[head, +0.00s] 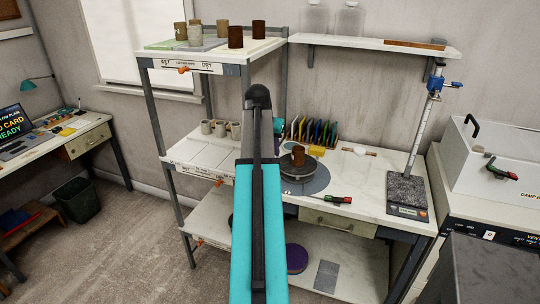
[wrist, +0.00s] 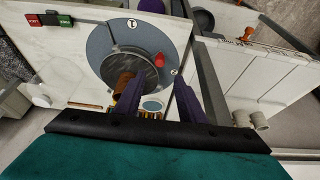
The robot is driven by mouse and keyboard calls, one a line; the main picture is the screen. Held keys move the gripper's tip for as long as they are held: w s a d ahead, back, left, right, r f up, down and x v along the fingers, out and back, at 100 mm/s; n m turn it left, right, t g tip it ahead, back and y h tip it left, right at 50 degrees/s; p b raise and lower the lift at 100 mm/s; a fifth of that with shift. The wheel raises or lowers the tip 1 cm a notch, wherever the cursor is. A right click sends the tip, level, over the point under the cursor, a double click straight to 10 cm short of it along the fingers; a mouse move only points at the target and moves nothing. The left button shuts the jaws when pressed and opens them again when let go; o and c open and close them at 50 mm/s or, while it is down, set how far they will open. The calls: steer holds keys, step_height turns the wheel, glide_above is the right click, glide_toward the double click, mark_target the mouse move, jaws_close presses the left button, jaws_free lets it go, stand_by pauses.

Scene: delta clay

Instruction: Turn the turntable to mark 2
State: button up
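The turntable (head: 293,170) is a dark round wheel on a blue-grey disc (head: 318,183) on the white bench; a brown cup (head: 298,155) stands on it. In the wrist view the turntable (wrist: 148,72) shows from above, with a red knob (wrist: 160,60) near its rim. One round white mark (wrist: 132,22) is on the disc's top edge and a smaller one (wrist: 174,72) is near the knob; their figures are hard to read. My gripper (wrist: 157,98) is open, its purple fingers apart with nothing between them. The left finger overlaps the cup in view. The arm hides my gripper in the head view.
A rack of coloured tools (head: 313,132) stands behind the turntable. A stand with a tall column (head: 407,190) is to the right. A shelf unit (head: 190,150) with cups is to the left, its post close to my gripper.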

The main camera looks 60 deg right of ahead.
steer(key=shift+v, duration=1.45)
